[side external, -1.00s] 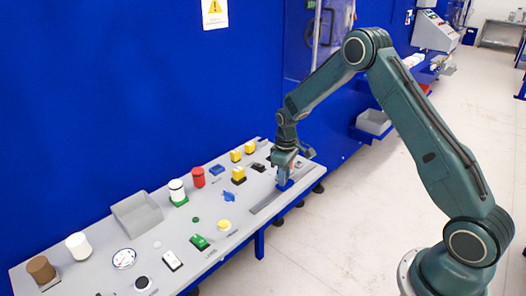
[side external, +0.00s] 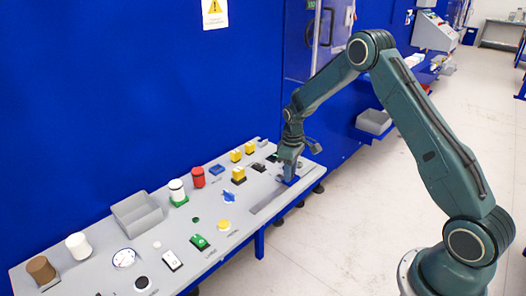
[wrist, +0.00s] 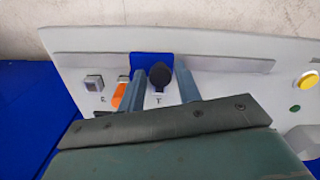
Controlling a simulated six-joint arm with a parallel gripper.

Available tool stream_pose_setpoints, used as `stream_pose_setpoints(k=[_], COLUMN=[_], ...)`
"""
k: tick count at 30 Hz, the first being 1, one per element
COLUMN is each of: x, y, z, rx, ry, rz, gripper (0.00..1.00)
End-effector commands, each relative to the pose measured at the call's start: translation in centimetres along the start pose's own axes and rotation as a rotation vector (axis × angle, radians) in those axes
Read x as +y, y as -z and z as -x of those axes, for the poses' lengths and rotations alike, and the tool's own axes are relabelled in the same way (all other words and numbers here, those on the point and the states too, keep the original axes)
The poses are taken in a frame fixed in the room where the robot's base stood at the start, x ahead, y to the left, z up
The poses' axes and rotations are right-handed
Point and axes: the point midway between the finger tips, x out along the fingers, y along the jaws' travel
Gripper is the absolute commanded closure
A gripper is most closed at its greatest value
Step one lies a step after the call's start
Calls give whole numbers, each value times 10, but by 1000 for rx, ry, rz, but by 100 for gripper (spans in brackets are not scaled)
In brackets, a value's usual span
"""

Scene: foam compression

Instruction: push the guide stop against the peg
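The guide stop (wrist: 142,60) is a blue piece with a black knob (wrist: 160,76), seated on the long grey slot in the panel. It also shows in the side view (side external: 291,181), partly hidden under my gripper (side external: 289,168). In the wrist view my gripper (wrist: 161,73) has one finger on each side of the knob. Small gaps show beside the knob, so the fingers look open around it. An orange piece (wrist: 118,95) is close to the left finger, partly hidden. I cannot make out a peg with certainty.
The slot (side external: 267,202) is clear toward the near side. A yellow button (side external: 223,225), a blue knob (side external: 228,196) and yellow-and-black switches (side external: 238,175) are on the panel to the left. A grey open bin (side external: 137,212) stands further left.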

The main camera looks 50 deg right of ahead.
Motion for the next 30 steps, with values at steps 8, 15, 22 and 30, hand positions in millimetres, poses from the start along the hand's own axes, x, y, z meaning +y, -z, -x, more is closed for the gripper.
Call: stream_pose_setpoints(k=[8, 15, 22, 30], x=[0, 0, 0, 0], y=[0, 0, 1, 0], z=[16, 50, 90, 126], rx=[2, 3, 4, 2], ry=[-1, -2, -3, -2], rz=[0, 0, 0, 0], gripper=[66, 66, 66, 66])
